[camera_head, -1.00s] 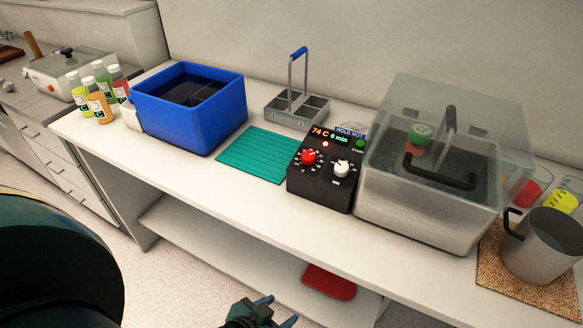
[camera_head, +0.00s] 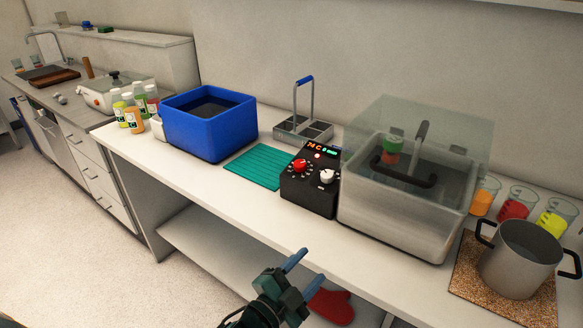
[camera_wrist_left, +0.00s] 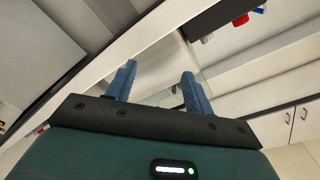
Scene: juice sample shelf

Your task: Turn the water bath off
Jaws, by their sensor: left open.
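The water bath (camera_head: 395,221) is a steel tank with a clear lid (camera_head: 450,125) and a black handle, on the white bench. My left gripper (camera_head: 306,268) is open and empty, in front of the bench's front edge and below the control box. Its two blue fingers also show in the left wrist view (camera_wrist_left: 158,88). My right gripper is not in view.
A blue tub (camera_head: 208,138), a teal mat (camera_head: 254,166) and a metal carrier (camera_head: 303,128) stand left of the control box. A steel pot (camera_head: 518,262) on a cork mat (camera_head: 463,280) is at right. A red mitt (camera_head: 333,308) lies on the lower shelf.

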